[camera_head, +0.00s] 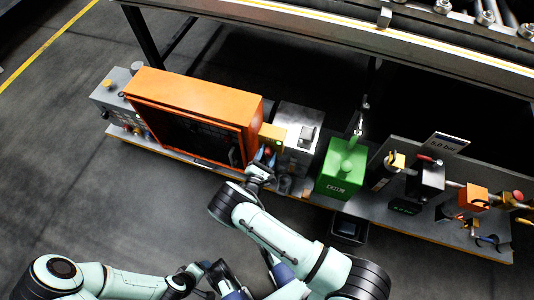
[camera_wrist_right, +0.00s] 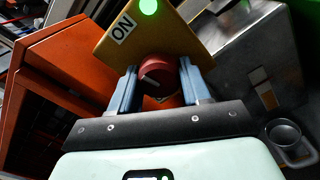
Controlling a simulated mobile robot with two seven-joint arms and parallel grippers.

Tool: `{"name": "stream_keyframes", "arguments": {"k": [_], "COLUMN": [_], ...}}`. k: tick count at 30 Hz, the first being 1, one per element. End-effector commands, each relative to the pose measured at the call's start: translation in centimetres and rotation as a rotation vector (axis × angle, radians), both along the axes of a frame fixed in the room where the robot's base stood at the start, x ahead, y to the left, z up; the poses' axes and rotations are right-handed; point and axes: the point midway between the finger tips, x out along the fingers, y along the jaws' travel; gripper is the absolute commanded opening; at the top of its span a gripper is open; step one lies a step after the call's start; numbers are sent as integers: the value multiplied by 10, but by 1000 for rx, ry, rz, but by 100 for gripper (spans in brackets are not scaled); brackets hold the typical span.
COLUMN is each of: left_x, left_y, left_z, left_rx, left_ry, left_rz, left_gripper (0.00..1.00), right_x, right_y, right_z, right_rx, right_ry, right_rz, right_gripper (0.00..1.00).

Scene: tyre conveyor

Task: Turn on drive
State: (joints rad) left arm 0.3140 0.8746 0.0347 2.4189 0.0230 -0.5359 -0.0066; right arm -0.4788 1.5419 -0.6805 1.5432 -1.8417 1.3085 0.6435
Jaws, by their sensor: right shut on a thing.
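A yellow switch box (camera_wrist_right: 188,38) carries an "ON" label (camera_wrist_right: 123,28), a lit green lamp (camera_wrist_right: 149,6) and a red rotary knob (camera_wrist_right: 159,76). In the head view the yellow box (camera_head: 271,137) stands between the orange cabinet and a grey metal box. My right gripper (camera_wrist_right: 160,84) has its blue fingers on either side of the red knob and is shut on it. In the head view my right gripper (camera_head: 265,155) reaches the front of the yellow box. My left gripper (camera_head: 222,279) is low in the head view, away from the panel; its fingers are not clear.
The open-fronted orange cabinet (camera_head: 195,96) is left of the box, with a grey button panel (camera_head: 113,91) beyond it. On the right are the grey metal box (camera_head: 299,118), a green unit (camera_head: 343,168) and several valves. The conveyor edge (camera_head: 400,43) runs above.

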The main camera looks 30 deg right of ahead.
Motion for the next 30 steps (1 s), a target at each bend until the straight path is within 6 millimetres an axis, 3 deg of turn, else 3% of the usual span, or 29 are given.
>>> {"name": "stream_keyframes", "arguments": {"k": [12,29,30], "left_x": [-8,-9,-9], "left_y": [-4,-4,-4], "left_z": [6,6,6], "left_rx": [-10,-11,-11], "left_ry": [22,25,25], "left_rz": [-9,-10,-10], "left_gripper": [69,69,69], "right_x": [-1,-1,-1], "right_y": [3,4,4], "right_z": [-4,-4,-4], "right_rx": [133,152,151], "right_ry": [-135,-155,-155], "right_rz": [3,5,5], "right_gripper": [16,16,53]}}
